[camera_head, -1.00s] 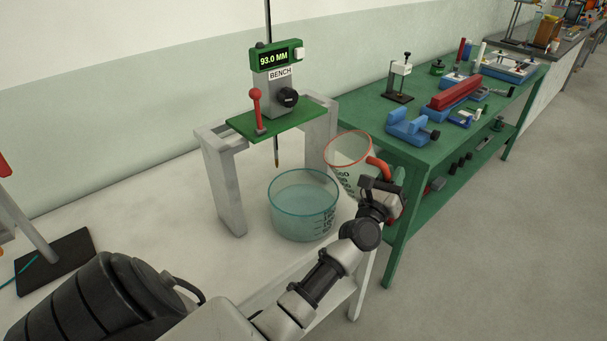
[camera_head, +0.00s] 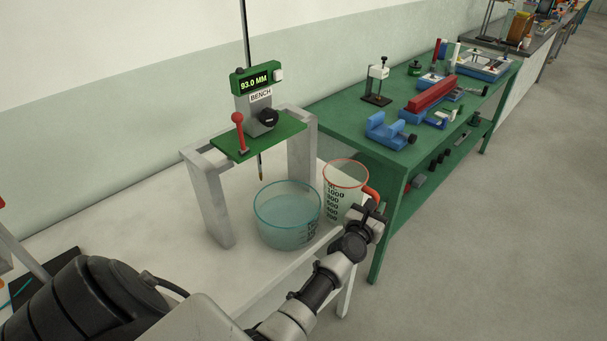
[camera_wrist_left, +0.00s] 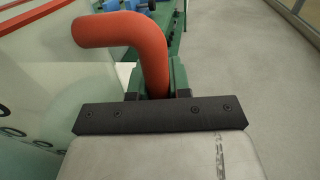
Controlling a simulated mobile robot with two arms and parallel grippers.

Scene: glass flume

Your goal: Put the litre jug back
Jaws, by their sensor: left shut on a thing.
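The litre jug (camera_head: 340,191) is clear with a red rim, dark volume marks and a red handle. It stands upright at the right end of the white bench, right beside the round beaker; I cannot tell whether its base touches the bench. My left gripper (camera_head: 371,207) is shut on the red handle (camera_head: 369,192). In the left wrist view the curved red handle (camera_wrist_left: 150,55) runs down between the fingers (camera_wrist_left: 155,82), and the jug's clear wall (camera_wrist_left: 40,120) fills the left side. My right gripper is not in view.
The wide beaker of pale water (camera_head: 287,222) stands left of the jug. Behind it is a grey stand with a green gauge (camera_head: 258,85) reading 93.0 MM and a thin probe. A green table (camera_head: 400,150) with blue and red tools adjoins on the right.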

